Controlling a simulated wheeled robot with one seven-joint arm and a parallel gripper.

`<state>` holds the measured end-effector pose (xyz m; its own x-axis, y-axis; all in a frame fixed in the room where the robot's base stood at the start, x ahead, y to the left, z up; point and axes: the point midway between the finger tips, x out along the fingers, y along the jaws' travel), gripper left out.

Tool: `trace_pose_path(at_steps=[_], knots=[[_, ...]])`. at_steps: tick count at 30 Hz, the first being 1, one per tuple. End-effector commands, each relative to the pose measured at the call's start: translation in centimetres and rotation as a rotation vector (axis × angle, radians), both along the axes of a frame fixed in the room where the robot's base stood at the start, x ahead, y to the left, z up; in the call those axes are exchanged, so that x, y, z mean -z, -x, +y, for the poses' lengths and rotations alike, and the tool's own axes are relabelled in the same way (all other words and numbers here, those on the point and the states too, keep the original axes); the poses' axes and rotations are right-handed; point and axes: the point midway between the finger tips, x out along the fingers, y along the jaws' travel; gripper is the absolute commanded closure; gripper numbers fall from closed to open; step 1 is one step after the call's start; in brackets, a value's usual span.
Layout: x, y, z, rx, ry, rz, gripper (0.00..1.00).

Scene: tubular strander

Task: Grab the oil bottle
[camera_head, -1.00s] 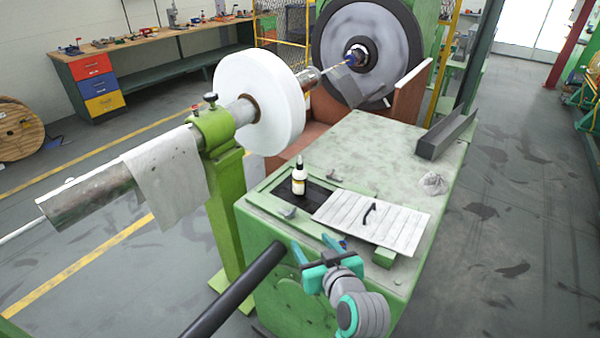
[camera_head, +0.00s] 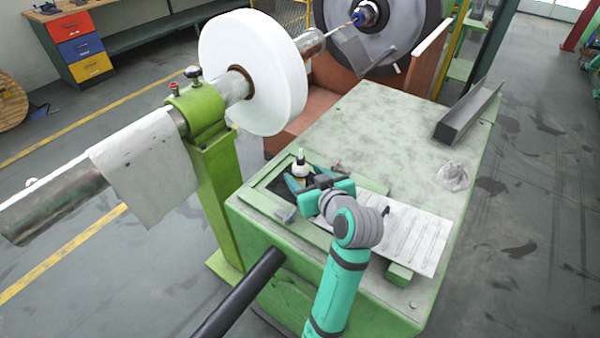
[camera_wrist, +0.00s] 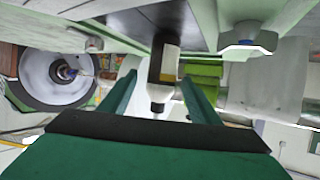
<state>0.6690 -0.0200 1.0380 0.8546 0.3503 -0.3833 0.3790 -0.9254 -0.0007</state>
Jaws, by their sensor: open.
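In the wrist view the bottle (camera_wrist: 162,75) appears upside down between the two open fingers of my gripper (camera_wrist: 160,92). Gaps show on both sides of the bottle, and I cannot tell if either finger touches it.
A white slatted panel (camera_head: 410,232) lies right of the recess on the cabinet top (camera_head: 385,125). A dark metal channel (camera_head: 468,112) and a crumpled rag (camera_head: 453,177) lie farther back. A green post (camera_head: 215,190) carrying a white roll (camera_head: 255,75) stands to the left.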

Motion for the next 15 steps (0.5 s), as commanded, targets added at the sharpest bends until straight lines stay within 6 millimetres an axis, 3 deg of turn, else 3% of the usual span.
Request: trace_pose_path(at_steps=[8, 15], knots=[[0.8, -1.7, 0.8, -0.001, 0.0, 0.0, 0.43], [2.2, -4.4, 2.2, -0.002, 0.0, 0.0, 0.43]])
